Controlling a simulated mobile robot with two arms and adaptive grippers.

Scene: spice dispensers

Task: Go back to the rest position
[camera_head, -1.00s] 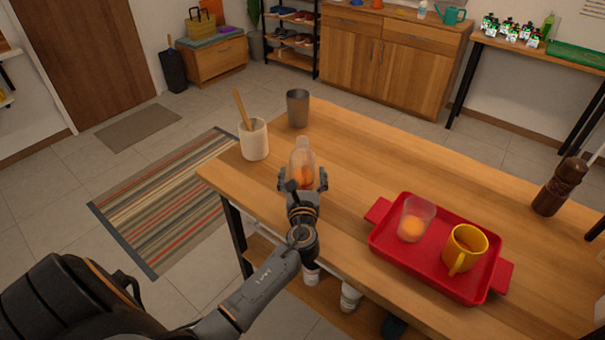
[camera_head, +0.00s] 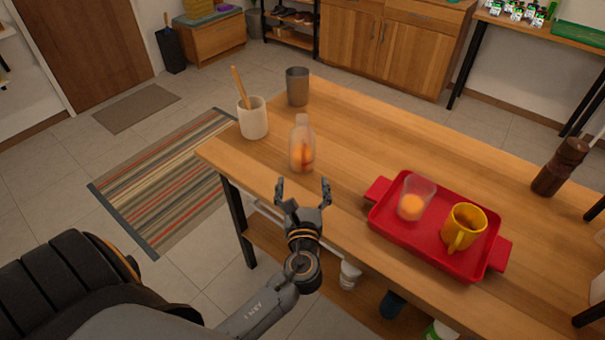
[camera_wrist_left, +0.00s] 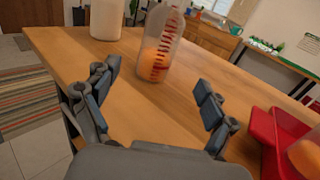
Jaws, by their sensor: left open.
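My left gripper (camera_head: 303,190) is open and empty at the front edge of the wooden table (camera_head: 350,150). It also shows in the left wrist view (camera_wrist_left: 158,105), fingers spread wide. A translucent bottle (camera_head: 302,145) with something orange inside stands upright on the table, just beyond the fingertips and apart from them. The bottle also shows in the left wrist view (camera_wrist_left: 160,45), with red marks on its side. My right gripper is in neither view.
A red tray (camera_head: 390,235) holds a clear cup (camera_head: 416,195) with orange contents and a yellow mug (camera_head: 464,228). A white crock (camera_head: 253,120) with a wooden utensil and a grey cup (camera_head: 298,86) stand behind left. A dark pepper mill (camera_head: 562,165) stands at right.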

